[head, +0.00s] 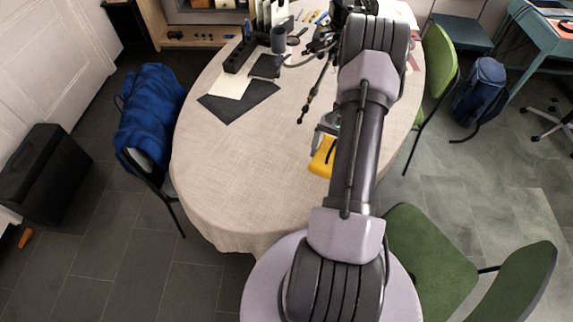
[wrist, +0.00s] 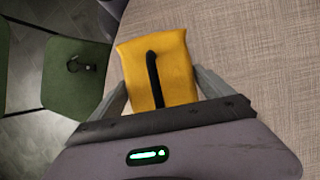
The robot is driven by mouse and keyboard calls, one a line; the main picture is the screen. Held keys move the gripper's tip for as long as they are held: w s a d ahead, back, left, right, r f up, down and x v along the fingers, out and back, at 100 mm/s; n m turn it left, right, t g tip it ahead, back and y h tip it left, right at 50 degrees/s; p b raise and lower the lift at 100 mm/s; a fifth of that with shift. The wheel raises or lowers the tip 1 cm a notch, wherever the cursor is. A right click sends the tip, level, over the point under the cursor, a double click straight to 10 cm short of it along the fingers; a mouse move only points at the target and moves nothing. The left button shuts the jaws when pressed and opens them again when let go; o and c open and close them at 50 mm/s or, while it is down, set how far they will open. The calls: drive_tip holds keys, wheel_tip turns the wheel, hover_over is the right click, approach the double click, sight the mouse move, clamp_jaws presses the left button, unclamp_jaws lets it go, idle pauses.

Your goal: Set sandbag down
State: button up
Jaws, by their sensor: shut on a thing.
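The yellow sandbag (wrist: 178,68) with a black strap is between the two fingers of my gripper (wrist: 160,92) in the wrist view. My gripper is shut on it. In the head view the sandbag (head: 322,158) shows partly, left of my arm, over the right part of the oval table (head: 240,180). My arm hides the rest of it and most of the gripper. I cannot tell whether the sandbag touches the cloth.
A tripod (head: 303,112) and dark mats (head: 245,102) lie at the table's far side, with a grey cup (head: 278,40). The table's near left is bare. Green chairs (head: 430,255) stand at the right; a chair with a blue jacket (head: 150,115) stands at the left.

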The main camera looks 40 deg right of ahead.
drive_tip(key=b, duration=0.3)
hover_over(289, 175)
drive_tip(key=d, duration=0.2)
drive_tip(key=shift+w+f, duration=0.1)
drive_tip(key=shift+f, duration=0.5)
drive_tip(key=shift+w+a+f+b, duration=0.1)
drive_tip(key=shift+f+b, duration=0.4)
drive_tip(key=shift+f, duration=0.35)
drive_tip(key=shift+w+a+f+b, duration=0.1)
drive_tip(key=shift+f+b, duration=0.35)
drive_tip(key=shift+f, duration=0.4)
drive_tip(key=shift+f, duration=0.15)
drive_tip(key=o, duration=1.8)
